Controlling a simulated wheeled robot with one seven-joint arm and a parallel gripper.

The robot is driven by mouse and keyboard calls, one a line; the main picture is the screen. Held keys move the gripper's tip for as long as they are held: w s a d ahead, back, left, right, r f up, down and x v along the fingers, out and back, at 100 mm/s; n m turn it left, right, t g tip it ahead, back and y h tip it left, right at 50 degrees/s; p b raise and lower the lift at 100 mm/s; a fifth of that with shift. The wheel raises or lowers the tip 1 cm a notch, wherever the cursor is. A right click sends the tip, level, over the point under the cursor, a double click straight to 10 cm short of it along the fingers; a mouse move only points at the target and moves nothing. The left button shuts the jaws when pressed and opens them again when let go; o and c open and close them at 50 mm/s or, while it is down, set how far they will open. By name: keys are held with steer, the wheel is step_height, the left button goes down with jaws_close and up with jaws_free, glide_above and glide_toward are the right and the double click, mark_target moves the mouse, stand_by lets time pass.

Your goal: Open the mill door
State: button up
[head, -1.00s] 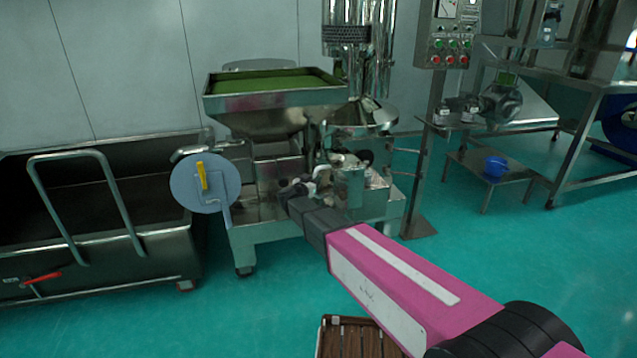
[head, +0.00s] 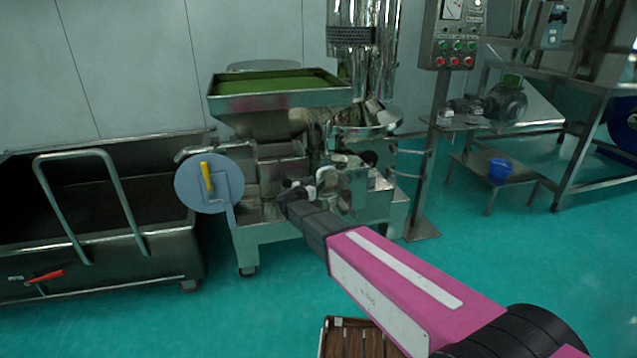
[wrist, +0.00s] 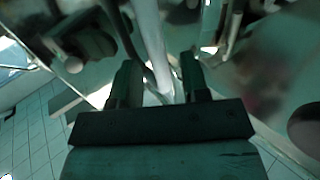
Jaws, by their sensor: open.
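The mill (head: 279,120) is a metal machine with a green-filled hopper, left of centre in the head view. A round grey disc (head: 190,190) with a yellow grip (head: 207,177) and a bent rod stands on its left side; I cannot tell if this is the door. My gripper (head: 287,190) is at the mill's front, right of the disc, its fingers small and dark there. In the wrist view the two fingers (wrist: 157,78) are apart, with a pale metal bar (wrist: 150,40) running between or just beyond them. Contact cannot be told.
A dark metal trolley (head: 100,270) with a tube handle stands close on the left. A control post (head: 435,150) is right of the mill. A low table with a blue bowl (head: 500,168) is further right. A brown slatted crate (head: 357,335) lies on the green floor in front.

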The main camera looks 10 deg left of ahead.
steer(key=v, duration=0.8)
steer(key=shift+s, duration=0.25)
steer(key=shift+a, duration=0.1)
